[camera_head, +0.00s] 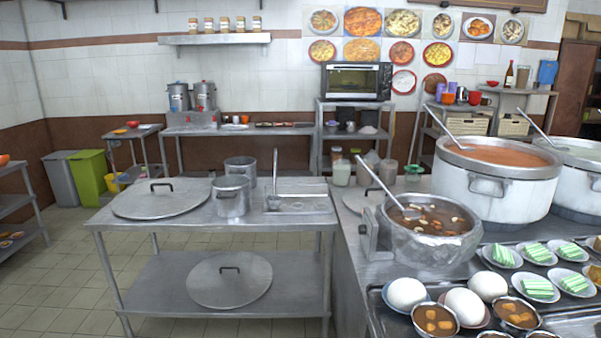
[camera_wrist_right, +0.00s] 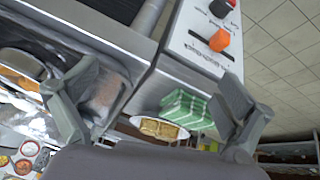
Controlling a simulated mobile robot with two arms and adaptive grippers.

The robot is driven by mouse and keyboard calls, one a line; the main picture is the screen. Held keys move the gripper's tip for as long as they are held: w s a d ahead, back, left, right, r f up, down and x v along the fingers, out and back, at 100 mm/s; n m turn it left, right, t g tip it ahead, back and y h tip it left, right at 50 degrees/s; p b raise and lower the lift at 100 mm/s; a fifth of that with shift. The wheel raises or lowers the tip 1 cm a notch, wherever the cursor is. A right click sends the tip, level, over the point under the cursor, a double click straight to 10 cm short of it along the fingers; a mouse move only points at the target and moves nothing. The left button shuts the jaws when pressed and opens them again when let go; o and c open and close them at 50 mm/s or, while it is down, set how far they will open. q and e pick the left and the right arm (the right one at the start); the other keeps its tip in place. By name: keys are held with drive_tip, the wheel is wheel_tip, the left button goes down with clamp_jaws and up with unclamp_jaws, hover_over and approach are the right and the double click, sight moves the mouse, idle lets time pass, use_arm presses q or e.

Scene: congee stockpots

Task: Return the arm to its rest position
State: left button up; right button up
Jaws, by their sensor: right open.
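My right gripper (camera_wrist_right: 155,112) shows only in the right wrist view. Its two grey fingers stand wide apart and nothing is held between them. A green and white striped block (camera_wrist_right: 186,108) and a white plate with brown food (camera_wrist_right: 160,128) show beyond the gap between the fingers, apart from them as far as I can tell. Neither of my arms shows in the head view, and my left gripper is in no view.
A light panel with an orange knob (camera_wrist_right: 220,40) is above in the wrist view. The head view shows a stew pot (camera_head: 435,245), a large stockpot (camera_head: 490,195), white eggs or buns (camera_head: 407,292), and a steel table (camera_head: 215,228) on the left. Tiled floor (camera_head: 50,270) is open at left.

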drive_tip(key=s+f+m+g, duration=0.2)
drive_tip(key=s+f+g, duration=0.1)
drive_tip(key=s, duration=0.3)
wheel_tip(320, 180, down, 26)
drive_tip(key=s+f, duration=0.1)
drive_tip(key=s, duration=0.1)
drive_tip(key=s+d+f+n+g, duration=0.1)
drive_tip(key=s+d+f+g, duration=0.1)
drive_tip(key=s+f, duration=1.2)
drive_tip(key=shift+s+d+f, duration=0.35)
drive_tip(key=shift+s+d, duration=0.1)
drive_tip(key=shift+s, duration=0.5)
drive_tip(key=shift+c, duration=0.3)
